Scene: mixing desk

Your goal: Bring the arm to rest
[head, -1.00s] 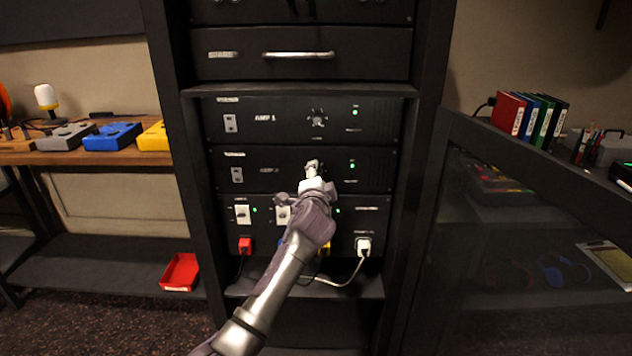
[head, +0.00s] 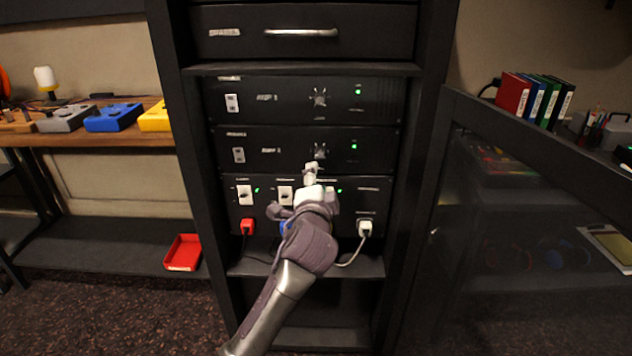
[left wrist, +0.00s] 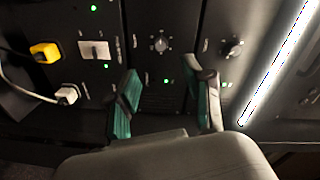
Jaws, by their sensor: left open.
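My left arm reaches up in front of the black rack in the head view. My left gripper (head: 311,175) is in front of the lower edge of the second amp (head: 285,151) and the top of the switch panel below it. In the left wrist view the gripper (left wrist: 162,75) shows two green-padded fingers apart, with nothing between them. Beyond them are a white switch (left wrist: 94,50), a knob (left wrist: 160,43) and a second knob (left wrist: 232,47). My right gripper is not in view.
A red plug (head: 247,227) and a white plug (head: 365,229) with cables sit low on the rack. A drawer (head: 300,32) is above the amps. A glass-fronted cabinet (head: 520,230) stands right. A red tray (head: 183,253) lies on a low shelf at left.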

